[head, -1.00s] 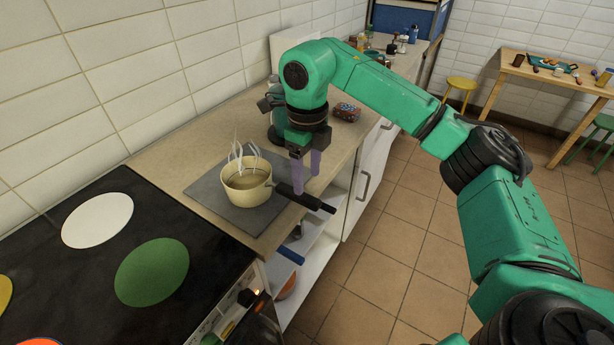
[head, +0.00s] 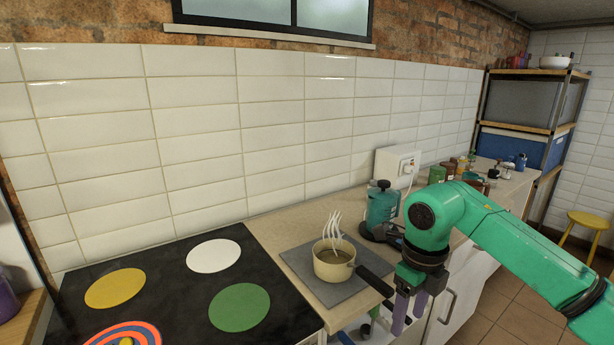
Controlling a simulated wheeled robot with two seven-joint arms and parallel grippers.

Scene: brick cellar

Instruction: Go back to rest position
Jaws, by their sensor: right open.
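My right gripper (head: 408,308) hangs at the counter's front edge, with its two purple fingers pointing down. It is open, and I see nothing between the fingers. It is just right of the dark handle (head: 374,280) of a cream saucepan (head: 333,266). I cannot tell whether a finger touches the handle. The steaming saucepan stands upright on a grey mat (head: 300,262) on the counter. My left gripper is not in view.
A black hob (head: 178,270) with coloured discs lies left of the mat. A teal appliance (head: 382,207) and several jars stand along the wall behind my right arm. A yellow stool (head: 588,222) is at the far right. Floor to the right is open.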

